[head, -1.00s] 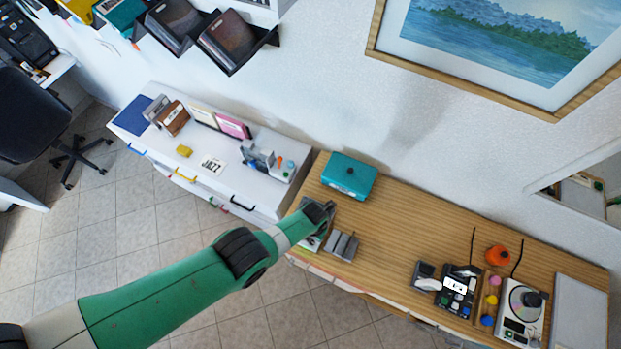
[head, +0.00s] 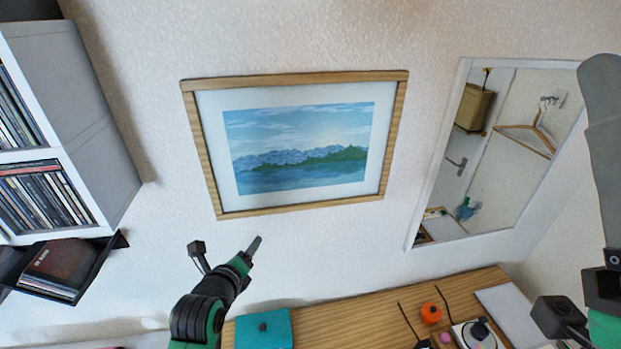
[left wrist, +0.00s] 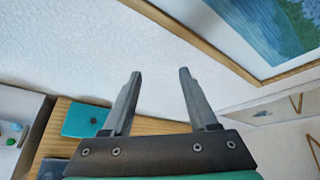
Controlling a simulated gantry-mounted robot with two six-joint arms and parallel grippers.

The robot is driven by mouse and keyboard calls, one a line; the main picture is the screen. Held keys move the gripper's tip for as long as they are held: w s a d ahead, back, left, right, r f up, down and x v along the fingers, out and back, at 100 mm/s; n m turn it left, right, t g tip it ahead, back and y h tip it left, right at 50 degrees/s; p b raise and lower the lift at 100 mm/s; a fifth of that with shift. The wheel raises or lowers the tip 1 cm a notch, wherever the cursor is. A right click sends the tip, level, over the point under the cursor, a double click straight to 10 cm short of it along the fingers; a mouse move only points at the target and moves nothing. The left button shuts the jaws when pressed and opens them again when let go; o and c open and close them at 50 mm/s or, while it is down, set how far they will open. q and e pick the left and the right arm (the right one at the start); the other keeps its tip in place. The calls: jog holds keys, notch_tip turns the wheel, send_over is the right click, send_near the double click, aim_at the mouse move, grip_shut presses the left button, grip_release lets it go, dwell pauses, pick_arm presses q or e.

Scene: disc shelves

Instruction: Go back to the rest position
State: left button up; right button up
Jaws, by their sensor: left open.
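My left gripper (head: 254,246) is raised in front of the wall, below the framed picture, in the head view. In the left wrist view its two grey fingers (left wrist: 160,75) stand apart with nothing between them, so it is open and empty. My right gripper (head: 601,110) stands upright at the right edge of the head view. It is seen side-on, so its jaw gap does not show, and no object is visible at it.
A framed landscape (head: 190,140) and a mirror (head: 437,150) hang on the wall. CD shelves (head: 95,110) stand at the left. Below is a wooden tabletop (head: 360,325) with a teal box (head: 264,330) and an orange object (head: 431,313). The space before the wall is free.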

pick_arm(q)
jog(key=s+a+r+n+t, duration=0.1)
jog(key=s+r+n+t, duration=0.2)
jog(key=r, duration=0.7)
jog(key=s+r+n+t, duration=0.3)
jog(key=r+n, duration=0.1)
jog(key=r, duration=0.6)
jog(key=s+a+r+n+t, duration=0.1)
jog(key=s+r+n+t, duration=0.15)
jog(key=r, duration=0.75)
jog(key=s+r+n+t, duration=0.6)
jog(key=s+r+n, duration=0.7)
jog(key=s+n, duration=0.4)
jog(key=shift+s+a+n+h, duration=0.35)
jog(key=shift+a+n+h, duration=0.1)
jog(key=shift+n, duration=0.1)
